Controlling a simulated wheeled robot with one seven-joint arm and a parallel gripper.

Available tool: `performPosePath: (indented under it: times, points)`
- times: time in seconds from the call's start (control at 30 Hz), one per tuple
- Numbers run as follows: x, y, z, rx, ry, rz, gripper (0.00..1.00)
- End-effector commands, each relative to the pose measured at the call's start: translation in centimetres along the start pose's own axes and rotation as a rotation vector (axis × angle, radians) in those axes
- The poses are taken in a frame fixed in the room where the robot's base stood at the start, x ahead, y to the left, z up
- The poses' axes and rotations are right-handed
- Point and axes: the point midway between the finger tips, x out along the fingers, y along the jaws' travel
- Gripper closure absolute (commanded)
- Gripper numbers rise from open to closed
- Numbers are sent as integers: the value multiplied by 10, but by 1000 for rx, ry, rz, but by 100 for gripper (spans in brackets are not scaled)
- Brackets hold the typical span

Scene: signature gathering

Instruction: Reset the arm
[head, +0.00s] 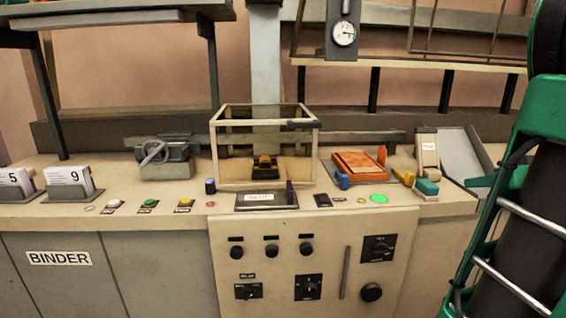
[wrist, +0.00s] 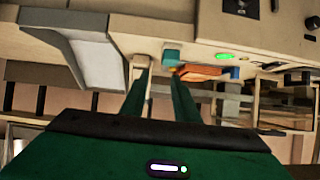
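My green arm (head: 545,110) stands at the right edge of the head view, to the right of the console. Nothing shows held in the gap. The fingers point toward the console, where an orange tray (wrist: 203,72) and a glowing green button (wrist: 224,56) show beyond them. I cannot tell the exact distance, but no contact shows.
The console (head: 110,205) has a glass case (head: 227,165), an orange tray (head: 358,162), a grey clamp-like device (head: 165,160) and a lit green button (head: 378,198). Number cards (head: 70,182) stand at left. A shelf frame (head: 410,63) with a dial gauge (head: 344,34) is above.

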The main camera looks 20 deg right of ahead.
Motion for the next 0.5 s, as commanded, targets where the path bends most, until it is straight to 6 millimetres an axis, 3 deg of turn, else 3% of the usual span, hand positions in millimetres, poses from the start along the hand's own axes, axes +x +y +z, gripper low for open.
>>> performPosePath:
  times: [0.37,0.5]
  points:
    - [26,-55,25,44,-163,-61,72]
    - [32,-84,41,66,-252,-83,72]
